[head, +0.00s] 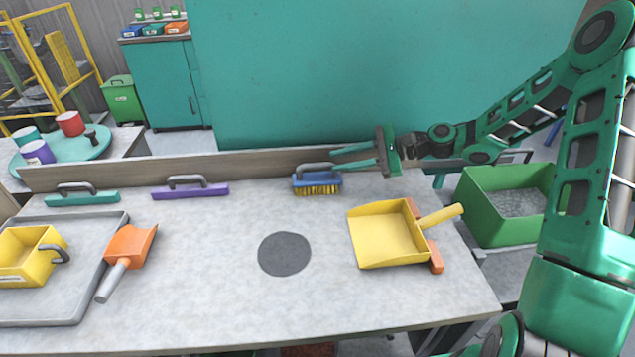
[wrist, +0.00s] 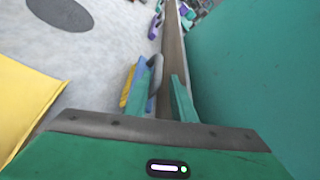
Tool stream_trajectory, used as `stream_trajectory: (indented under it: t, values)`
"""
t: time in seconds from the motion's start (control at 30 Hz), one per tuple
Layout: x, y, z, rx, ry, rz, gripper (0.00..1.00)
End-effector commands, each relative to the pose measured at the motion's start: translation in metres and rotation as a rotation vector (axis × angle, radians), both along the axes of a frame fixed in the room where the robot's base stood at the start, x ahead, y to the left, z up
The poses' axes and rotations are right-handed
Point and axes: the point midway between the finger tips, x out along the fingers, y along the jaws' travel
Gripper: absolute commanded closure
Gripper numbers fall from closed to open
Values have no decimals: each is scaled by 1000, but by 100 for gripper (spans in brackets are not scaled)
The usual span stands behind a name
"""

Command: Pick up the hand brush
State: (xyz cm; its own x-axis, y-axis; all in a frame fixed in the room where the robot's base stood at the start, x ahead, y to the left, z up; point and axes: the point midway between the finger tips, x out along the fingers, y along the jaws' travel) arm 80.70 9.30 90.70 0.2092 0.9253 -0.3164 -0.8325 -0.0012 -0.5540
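The hand brush (head: 317,182) has a blue block, yellow bristles and a grey loop handle. It sits bristles down at the table's back edge, against the wooden back board. My gripper (head: 333,160) reaches in from the right, with its fingers apart and its tips by the right end of the handle. In the wrist view the brush (wrist: 138,92) shows partly behind the left finger, and the grey handle rises between the two fingers. I cannot tell whether either finger touches it. The brush stands on the table and is not gripped.
A yellow dustpan (head: 383,236) lies to the brush's front right, over an orange piece. A dark grey round patch (head: 284,254) is mid-table. An orange scoop (head: 128,246) rests on a grey tray's edge. A green bin (head: 489,218) is right.

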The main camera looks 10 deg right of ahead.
Motion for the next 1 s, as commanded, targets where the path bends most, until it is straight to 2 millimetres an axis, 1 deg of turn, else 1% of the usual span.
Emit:
stream_trajectory:
  t: [0.03,0.1,0.37,0.63,0.73,0.9,0.93,0.97,1.0]
  values:
    - [1,8,-3,1,1,3,77]
    - [3,17,-6,0,1,3,77]
    - [5,33,-11,-1,0,2,77]
    - [9,68,-22,-2,1,2,77]
    - [11,73,-24,-2,-1,0,77]
    - [11,73,-23,-2,-1,-1,77]
    - [11,73,-23,-2,-1,-1,79]
    - [11,72,-23,-2,-1,-1,86]
    - [11,72,-23,-2,-1,-1,96]
